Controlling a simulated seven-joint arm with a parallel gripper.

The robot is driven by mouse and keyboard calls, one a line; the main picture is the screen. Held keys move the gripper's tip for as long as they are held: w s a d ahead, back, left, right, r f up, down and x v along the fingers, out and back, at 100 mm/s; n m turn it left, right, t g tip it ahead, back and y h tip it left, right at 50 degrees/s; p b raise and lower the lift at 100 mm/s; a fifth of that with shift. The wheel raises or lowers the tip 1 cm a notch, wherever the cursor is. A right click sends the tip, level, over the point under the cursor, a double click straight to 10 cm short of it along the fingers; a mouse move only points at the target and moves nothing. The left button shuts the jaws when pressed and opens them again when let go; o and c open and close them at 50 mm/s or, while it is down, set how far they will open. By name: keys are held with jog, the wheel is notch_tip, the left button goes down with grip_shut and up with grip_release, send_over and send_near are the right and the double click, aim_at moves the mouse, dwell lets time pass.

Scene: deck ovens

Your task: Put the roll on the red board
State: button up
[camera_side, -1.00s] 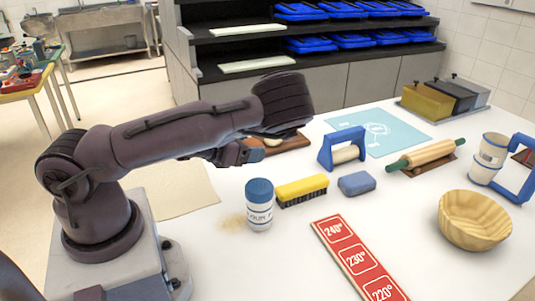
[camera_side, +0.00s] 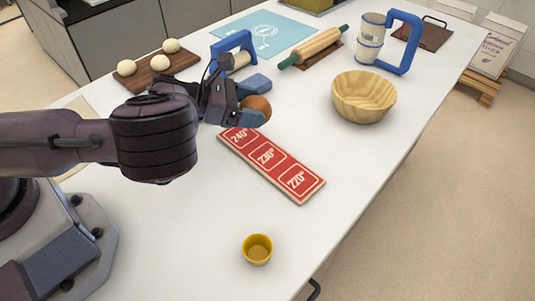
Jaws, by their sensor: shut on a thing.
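The roll (camera_side: 258,104) is a round brown ball between the fingers of my gripper (camera_side: 248,113). My gripper is shut on it, and the fingers hide part of it. The red board (camera_side: 258,171) is a long strip on the white table with squares marked 240°, 230° and 220°. My gripper and the roll appear at the board's far end, by the 240° square. The roll looks to be above the table, but its exact height is hard to tell.
A wooden board (camera_side: 139,84) with several pale dough balls lies behind my arm. A wooden bowl (camera_side: 363,98) is to the right, and a small yellow cup (camera_side: 257,249) is in front.

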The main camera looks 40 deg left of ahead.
jog(key=d, duration=0.2)
jog(key=d+m+g+h, duration=0.1)
jog(key=shift+s+d+f, duration=0.15)
jog(key=shift+d+f, duration=0.1)
jog(key=shift+f, duration=0.05)
send_over(264, 156)
notch_tip(264, 156, down, 4)
jog(key=shift+f, duration=2.05)
jog(key=shift+f, duration=0.1)
jog(key=o, duration=0.9)
